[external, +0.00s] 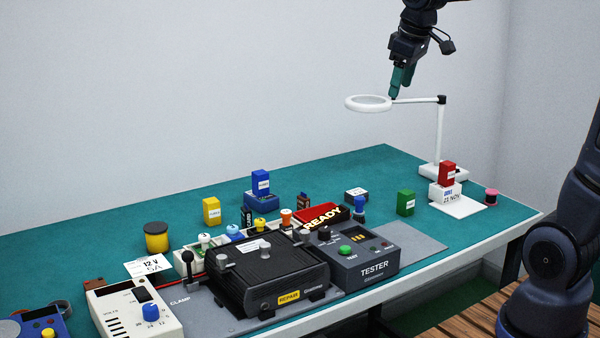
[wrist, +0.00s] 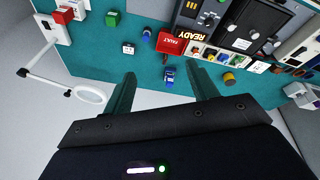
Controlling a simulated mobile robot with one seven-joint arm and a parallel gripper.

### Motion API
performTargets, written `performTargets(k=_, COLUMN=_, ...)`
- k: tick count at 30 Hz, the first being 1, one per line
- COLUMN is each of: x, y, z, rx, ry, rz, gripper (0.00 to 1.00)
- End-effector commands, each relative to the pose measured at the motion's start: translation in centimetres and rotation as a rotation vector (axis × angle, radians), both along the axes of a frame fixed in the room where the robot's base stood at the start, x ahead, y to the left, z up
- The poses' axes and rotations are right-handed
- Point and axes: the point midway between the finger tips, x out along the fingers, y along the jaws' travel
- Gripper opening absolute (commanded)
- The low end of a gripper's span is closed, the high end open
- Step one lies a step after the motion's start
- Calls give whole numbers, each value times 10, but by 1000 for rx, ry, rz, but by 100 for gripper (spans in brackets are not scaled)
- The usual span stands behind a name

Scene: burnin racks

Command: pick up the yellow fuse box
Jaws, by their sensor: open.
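The yellow fuse box (external: 211,211) stands upright on the green mat at the back left of centre in the external view, with a white label on its front. It is not clearly seen in the wrist view, where the right finger may cover it. My gripper (external: 398,86) hangs high above the back right of the table, far from the box, and appears just behind or beside the magnifier ring. In the wrist view my gripper (wrist: 163,88) is open, its green fingers wide apart with nothing between them.
A blue box (external: 260,182) on a blue block stands right of the yellow one; a yellow spool (external: 157,238) stands left. A magnifier lamp (external: 440,130), red box (external: 447,172) and green box (external: 405,202) are to the right. The tester (external: 365,262) and black clamp unit (external: 255,275) fill the front.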

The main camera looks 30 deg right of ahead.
Motion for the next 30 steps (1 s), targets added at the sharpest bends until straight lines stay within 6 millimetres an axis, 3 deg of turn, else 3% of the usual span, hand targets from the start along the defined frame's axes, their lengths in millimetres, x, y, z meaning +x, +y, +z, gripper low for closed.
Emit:
performTargets(k=3, x=36, y=15, z=-1, rx=-20, ry=23, rz=77, gripper=58)
performTargets(k=14, x=138, y=68, z=-21, rx=-73, ry=80, rz=311, gripper=58)
performTargets(k=22, x=210, y=114, z=-54, rx=-104, ry=123, rz=486, gripper=58)
performTargets(k=30, x=274, y=164, z=-104, rx=-129, ry=164, rz=662, gripper=58)
